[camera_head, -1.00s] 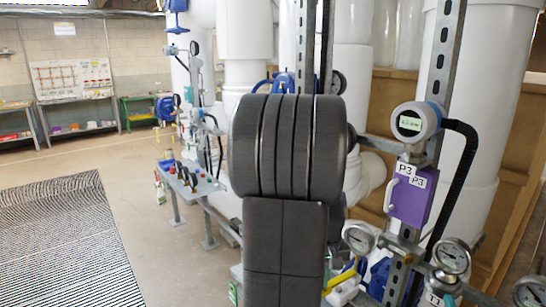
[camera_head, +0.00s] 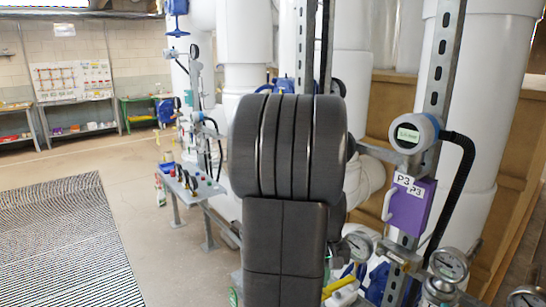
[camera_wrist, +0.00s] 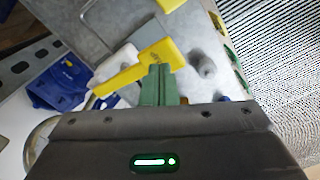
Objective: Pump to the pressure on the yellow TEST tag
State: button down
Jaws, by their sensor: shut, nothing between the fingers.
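A yellow bar with a block-shaped end (camera_wrist: 150,62) lies under my fingertips in the wrist view. My gripper (camera_wrist: 159,72) has its green fingers together, with nothing between them. The fingertips overlap the yellow bar; I cannot tell whether they touch it. A yellow lever (camera_head: 338,281) also shows low in the head view, beside my arm. A round digital gauge (camera_head: 408,133) has a lit display, too small to read. Dial gauges (camera_head: 449,264) sit at the lower right. Another yellow piece (camera_wrist: 170,4) is cut off at the wrist view's top; no TEST lettering is readable.
A purple P3 box (camera_head: 410,207) with a white handle hangs on the metal post below the digital gauge. A blue part (camera_wrist: 62,84) is left of my fingers. A small bench (camera_head: 188,184) stands left of my arm. The striped mat (camera_head: 65,245) and surrounding floor are clear.

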dwell(0.3)
jog(key=shift+f+b, duration=2.05)
jog(key=shift+f, duration=0.55)
notch_tip(320, 180, up, 5)
jog(key=p, duration=0.4)
jog(key=shift+r, duration=0.15)
notch_tip(320, 180, up, 4)
jog(key=p, duration=0.3)
jog(key=shift+r+p, duration=0.1)
jog(key=shift+p, duration=0.3)
